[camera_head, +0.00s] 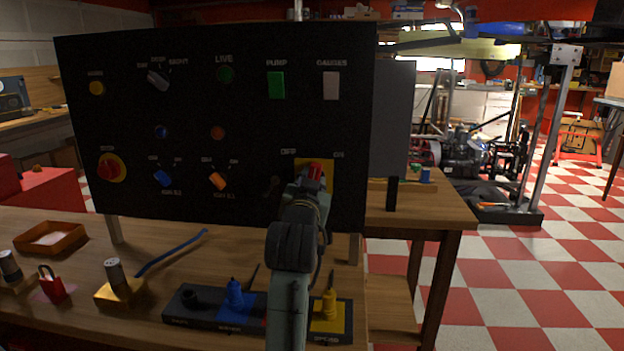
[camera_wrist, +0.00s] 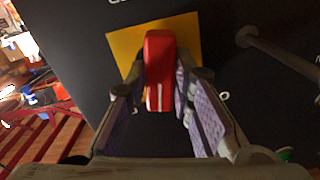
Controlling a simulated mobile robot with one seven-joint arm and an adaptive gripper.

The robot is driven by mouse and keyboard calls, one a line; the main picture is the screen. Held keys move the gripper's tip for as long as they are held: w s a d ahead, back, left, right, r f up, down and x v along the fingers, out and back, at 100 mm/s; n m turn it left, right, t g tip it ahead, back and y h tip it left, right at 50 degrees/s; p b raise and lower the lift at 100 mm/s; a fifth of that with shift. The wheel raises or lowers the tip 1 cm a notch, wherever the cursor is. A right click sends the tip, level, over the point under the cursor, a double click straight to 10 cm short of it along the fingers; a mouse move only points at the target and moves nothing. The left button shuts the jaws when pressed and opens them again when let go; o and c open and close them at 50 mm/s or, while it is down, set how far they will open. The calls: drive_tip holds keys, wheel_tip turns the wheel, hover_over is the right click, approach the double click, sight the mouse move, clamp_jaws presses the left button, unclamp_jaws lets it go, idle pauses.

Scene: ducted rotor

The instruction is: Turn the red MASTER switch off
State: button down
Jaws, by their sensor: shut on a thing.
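The red MASTER switch (camera_head: 315,171) sits on a yellow plate at the lower right of the black panel (camera_head: 190,115), under lettering that seems to read OFF and ON. In the wrist view the red handle (camera_wrist: 159,70) stands in front of its yellow plate (camera_wrist: 127,48). My gripper (camera_wrist: 160,90) has one finger on each side of the handle and is shut on it. In the head view my gripper (camera_head: 308,190) and arm hide the lower part of the switch. The handle points roughly upright in the head view.
The panel also bears a red round knob (camera_head: 111,168), a green PUMP switch (camera_head: 276,85), a pale GAUGES switch (camera_head: 331,86) and blue and orange selectors. A base with blue and yellow plugs (camera_head: 329,305), a red padlock (camera_head: 52,287) and an orange tray (camera_head: 50,238) sit on the bench.

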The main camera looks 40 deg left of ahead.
drive_tip(key=n+p, duration=0.4)
drive_tip(key=n, duration=0.7)
drive_tip(key=shift+p, duration=0.4)
drive_tip(key=shift+n, duration=0.4)
drive_tip(key=c, duration=1.4)
unclamp_jaws()
drive_tip(key=v, duration=1.2)
drive_tip(key=shift+s+a, duration=0.1)
drive_tip(key=shift+s, duration=0.05)
